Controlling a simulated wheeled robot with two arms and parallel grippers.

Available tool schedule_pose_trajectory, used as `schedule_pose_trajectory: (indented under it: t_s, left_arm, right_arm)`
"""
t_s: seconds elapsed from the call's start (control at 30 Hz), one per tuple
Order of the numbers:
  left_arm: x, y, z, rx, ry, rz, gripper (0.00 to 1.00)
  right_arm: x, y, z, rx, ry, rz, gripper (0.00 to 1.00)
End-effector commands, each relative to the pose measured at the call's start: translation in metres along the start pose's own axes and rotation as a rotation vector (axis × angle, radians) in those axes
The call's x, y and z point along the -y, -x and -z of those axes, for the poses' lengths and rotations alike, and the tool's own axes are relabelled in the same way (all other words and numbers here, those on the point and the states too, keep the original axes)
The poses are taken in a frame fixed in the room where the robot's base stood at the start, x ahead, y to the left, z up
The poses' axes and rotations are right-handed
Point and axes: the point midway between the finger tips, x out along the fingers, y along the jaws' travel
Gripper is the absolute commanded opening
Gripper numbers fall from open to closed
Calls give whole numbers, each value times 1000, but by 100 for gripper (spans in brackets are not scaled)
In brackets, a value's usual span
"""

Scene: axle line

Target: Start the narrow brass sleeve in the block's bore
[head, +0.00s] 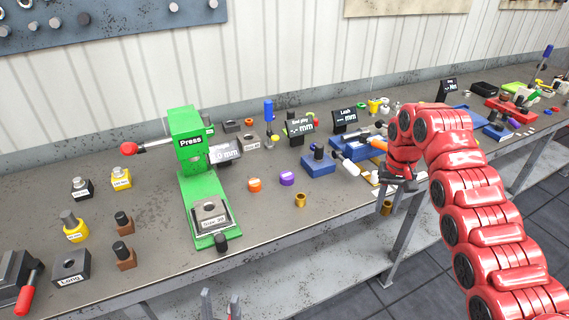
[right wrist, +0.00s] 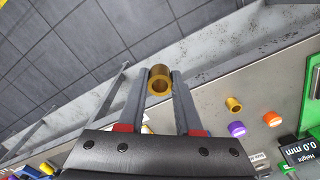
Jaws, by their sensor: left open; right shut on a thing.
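My right gripper (head: 390,192) is shut on a brass sleeve (head: 386,209), held past the bench's front edge. In the right wrist view the sleeve (right wrist: 159,71) sits between the fingertips, its open end showing. A second brass sleeve (head: 300,200) stands on the bench near the front; it also shows in the right wrist view (right wrist: 233,104). I cannot tell which sleeve is narrower. A grey block (head: 211,223) with a round bore and a size label sits on the green press base. My left gripper (head: 221,302) is open and empty at the bottom, below the bench edge.
The green press (head: 187,140) stands left of centre. An orange ring (head: 254,185) and a purple ring (head: 287,180) lie between it and the sleeve. A grey block labelled Long (head: 71,264) and a vise (head: 18,280) are at left. The bench front between press and sleeve is clear.

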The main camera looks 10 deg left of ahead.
Motion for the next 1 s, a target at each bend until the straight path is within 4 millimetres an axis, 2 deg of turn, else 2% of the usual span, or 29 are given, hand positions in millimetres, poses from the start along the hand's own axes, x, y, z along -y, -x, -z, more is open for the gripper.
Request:
schedule_pose_trajectory:
  t_s: [0.07,0.17,0.27,0.4,0.6,0.7,0.83,1.0]
  left_arm:
    - [0,-1,0,0,0,0,50]
    - [0,-4,1,0,0,0,50]
    - [0,-8,1,0,0,0,50]
    - [1,-14,2,0,0,0,50]
    - [1,-22,4,0,0,0,50]
    - [1,-25,4,0,0,0,50]
    - [1,-27,5,0,0,0,50]
    - [1,-29,5,0,0,0,50]
  right_arm:
    - [12,-1,1,1,17,0,0]
    - [40,-4,4,2,57,1,0]
    - [84,-10,5,1,118,1,0]
    - [158,-26,-2,3,219,1,0]
    - [259,-58,-35,3,364,1,0]
    - [296,-72,-54,0,424,1,0]
    - [327,-86,-75,-1,479,-1,0]
    - [345,-94,-88,-2,514,0,0]
